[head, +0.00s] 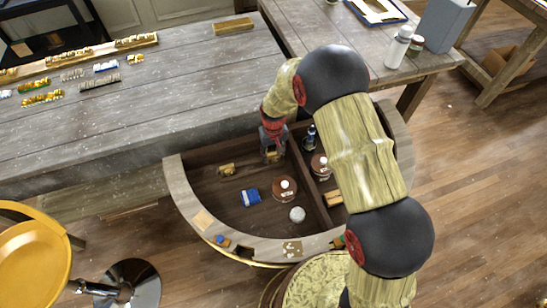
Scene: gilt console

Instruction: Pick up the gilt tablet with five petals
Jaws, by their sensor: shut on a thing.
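My gripper (272,152) reaches down into the left compartment of the half-round console (178,195), near its back wall and the divider. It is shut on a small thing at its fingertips. That thing is mostly hidden by the fingers, and I cannot tell its shape or any petals. A small gilt piece (227,169) lies on the compartment floor to the left of my gripper, apart from it. Its markings are too small to read.
The same compartment holds a blue block (250,197), a brown round jar (284,188) and a pale ball (297,214). The divider (309,187) stands close right of my gripper. Bottles and jars stand beyond it. A grey wooden table (150,100) borders the back.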

